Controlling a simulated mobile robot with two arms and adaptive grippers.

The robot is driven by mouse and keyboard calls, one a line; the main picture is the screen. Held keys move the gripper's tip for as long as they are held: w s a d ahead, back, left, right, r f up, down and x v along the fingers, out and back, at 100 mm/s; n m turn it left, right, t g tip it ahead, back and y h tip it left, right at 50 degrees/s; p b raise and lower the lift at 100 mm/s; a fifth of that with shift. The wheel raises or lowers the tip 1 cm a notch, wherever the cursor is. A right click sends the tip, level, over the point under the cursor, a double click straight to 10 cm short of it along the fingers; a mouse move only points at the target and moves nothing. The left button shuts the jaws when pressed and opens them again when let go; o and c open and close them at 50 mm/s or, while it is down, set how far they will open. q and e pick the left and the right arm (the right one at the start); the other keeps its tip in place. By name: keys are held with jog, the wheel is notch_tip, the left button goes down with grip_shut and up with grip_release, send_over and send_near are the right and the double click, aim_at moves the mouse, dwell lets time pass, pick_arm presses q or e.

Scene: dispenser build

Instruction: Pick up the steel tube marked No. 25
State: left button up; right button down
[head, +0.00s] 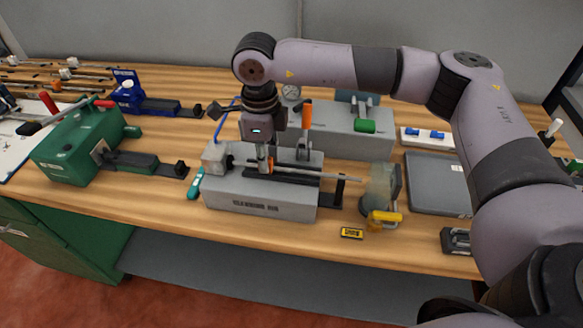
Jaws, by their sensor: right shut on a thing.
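A thin steel tube (318,175) lies lengthwise along the top of a grey block fixture (262,203), whose front lettering seems to read "CLEANING JIG". Its right end reaches past a black upright post; its left part is partly hidden by my gripper. No number is legible on it. My right gripper (264,166) points straight down over the left half of the fixture, shut on the tube. Its fingertips are small and partly hidden. My left gripper is out of the picture.
An orange-handled lever (306,122) stands close right of my gripper. A clear guard with a yellow part (384,217) stands at the fixture's right end. A green machine (78,146) is at left, a grey green-handled fixture (350,140) behind. Bare bench lies along the front.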

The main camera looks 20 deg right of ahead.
jog(key=shift+r, duration=0.1)
jog(key=shift+r+p, duration=1.55)
jog(key=shift+r, duration=1.9)
